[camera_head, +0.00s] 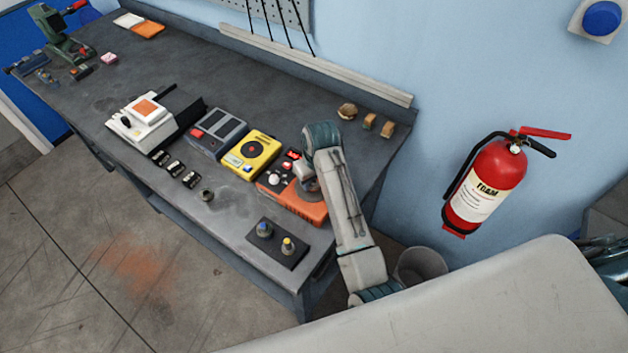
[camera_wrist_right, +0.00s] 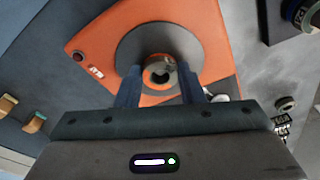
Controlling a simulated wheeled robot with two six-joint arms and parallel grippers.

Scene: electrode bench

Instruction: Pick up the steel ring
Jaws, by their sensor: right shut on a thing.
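A short grey metal ring, the steel ring (camera_wrist_right: 159,72), sits at the middle of a dark grey disc (camera_wrist_right: 135,45) on an orange device (camera_wrist_right: 97,28) in the right wrist view. My right gripper (camera_wrist_right: 160,88) is shut on this ring, with one finger on each side. I cannot tell whether the ring is clear of the disc. In the head view my right gripper (camera_head: 304,172) is over the orange device (camera_head: 303,207) and hides the ring. My left gripper is not in view.
Another small dark ring (camera_head: 207,195) lies on the bench (camera_head: 225,215). A black pad with two knobbed pieces (camera_head: 277,243) is near the front edge. A yellow device (camera_head: 250,154) and a grey device (camera_head: 217,133) stand left of the orange one. Small brown pieces (camera_head: 370,121) lie behind.

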